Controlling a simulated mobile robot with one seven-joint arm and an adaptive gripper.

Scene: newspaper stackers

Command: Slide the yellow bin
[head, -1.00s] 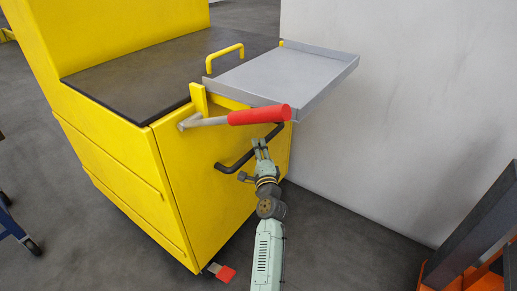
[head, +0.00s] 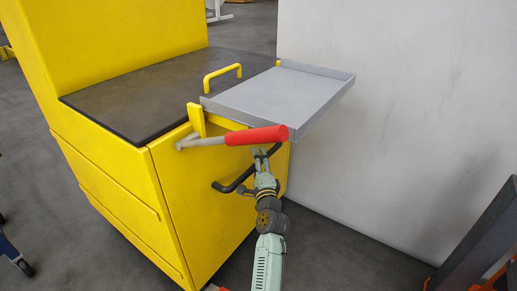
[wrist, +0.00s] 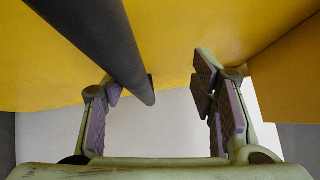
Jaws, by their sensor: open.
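The yellow bin (head: 190,208) is a large yellow cart-like box with a dark top, standing left of centre in the head view. A black bar handle (head: 232,185) is fixed on its near end face. My gripper (head: 265,153) is at that face, by the handle's upper right end and just below the red grip. In the wrist view my gripper (wrist: 160,105) is open. The black handle (wrist: 115,45) crosses in from the top and ends between the fingers, nearer the left one. I cannot tell whether a finger touches it.
A lever with a red grip (head: 257,135) sticks out above my gripper. A grey tray (head: 275,92) sits on the bin's right side. A pale wall (head: 400,110) stands close at right. An orange and dark frame (head: 480,240) is at lower right.

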